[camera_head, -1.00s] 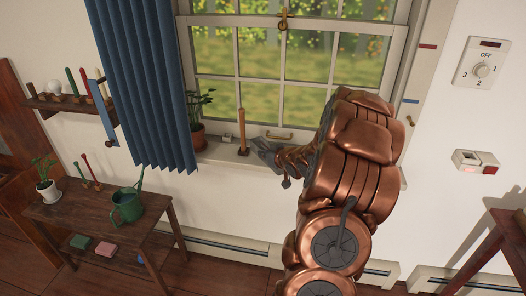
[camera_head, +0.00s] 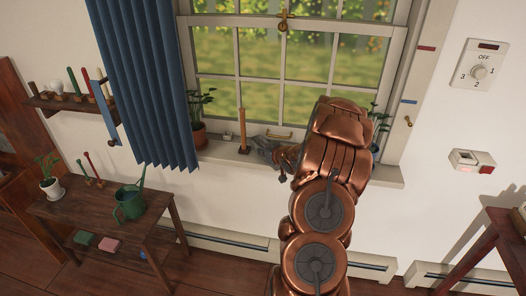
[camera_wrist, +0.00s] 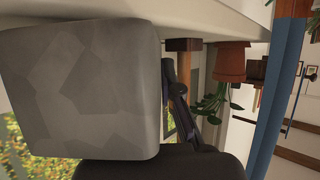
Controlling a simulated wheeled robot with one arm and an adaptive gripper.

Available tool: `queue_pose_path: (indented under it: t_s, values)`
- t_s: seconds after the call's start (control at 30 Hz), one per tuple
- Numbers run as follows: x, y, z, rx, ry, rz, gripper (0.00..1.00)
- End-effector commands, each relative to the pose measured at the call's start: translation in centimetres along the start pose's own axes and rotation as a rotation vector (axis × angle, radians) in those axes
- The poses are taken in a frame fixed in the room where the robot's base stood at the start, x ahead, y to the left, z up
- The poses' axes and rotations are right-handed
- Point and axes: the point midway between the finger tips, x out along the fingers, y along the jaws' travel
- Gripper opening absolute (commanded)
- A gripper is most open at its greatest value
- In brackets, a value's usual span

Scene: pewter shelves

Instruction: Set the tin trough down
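The tin trough (camera_wrist: 80,90) is a grey, mottled metal block shape that fills the left half of the wrist view. My gripper (camera_wrist: 165,100) shows one dark finger close against the trough's right edge; the other finger is hidden behind the trough. It looks shut on the trough. In the head view, a small grey part of the trough (camera_head: 264,148) shows at the window sill (camera_head: 225,154), just left of my copper arm. The arm hides most of my gripper there. I cannot tell whether the trough touches the sill.
An upright wooden post (camera_head: 242,130) stands on the sill left of the trough, with a potted plant (camera_head: 198,133) beyond it. Another plant (camera_head: 378,128) is at the right. A blue curtain (camera_head: 150,80) hangs at left. The right end of the sill (camera_head: 385,176) is partly bare.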

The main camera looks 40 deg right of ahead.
Motion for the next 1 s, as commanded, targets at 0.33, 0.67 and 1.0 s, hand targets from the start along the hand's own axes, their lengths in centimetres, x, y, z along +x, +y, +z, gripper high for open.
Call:
queue_pose_path:
  t_s: [0.33, 0.67, 1.0]
  values:
    - [0.10, 0.01, 0.18, 0.000, 0.002, 0.000, 0.00]
    - [0.18, -0.01, 0.36, 0.000, 0.001, 0.000, 0.26]
    - [0.15, -0.01, 0.31, 0.000, 0.001, 0.000, 0.31]
